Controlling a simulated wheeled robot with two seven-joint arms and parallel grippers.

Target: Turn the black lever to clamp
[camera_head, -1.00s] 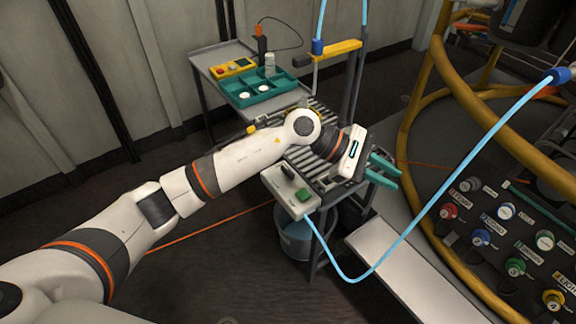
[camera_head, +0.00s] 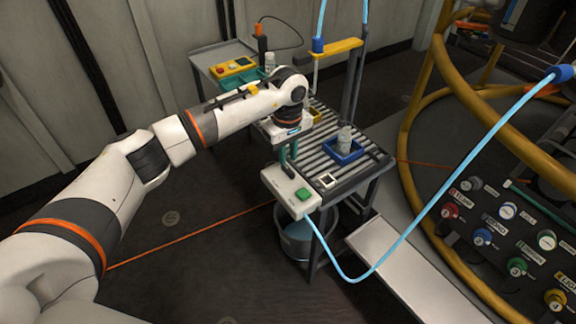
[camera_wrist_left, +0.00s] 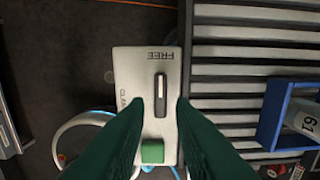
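The black lever (camera_wrist_left: 160,96) with a pale stripe sits on a white control box (camera_wrist_left: 122,70); the box also shows in the head view (camera_head: 276,181). In the wrist view the lever lies lengthwise up the picture, its top end toward the word FREE; the partly hidden CLAMP label is at the left. My left gripper (camera_wrist_left: 160,100) is open and points down over the box, its green fingers on either side of the lever's lower end, with gaps visible. In the head view the gripper (camera_head: 288,158) is just above the box. My right gripper is not in view.
A green button (camera_wrist_left: 152,151) is on the same box, near the fingers. A light blue hose (camera_head: 340,272) runs from the box. A blue tray (camera_head: 345,155) with a bottle (camera_head: 345,138) stands on the roller table (camera_head: 328,115). A grey bucket (camera_head: 297,240) is below.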

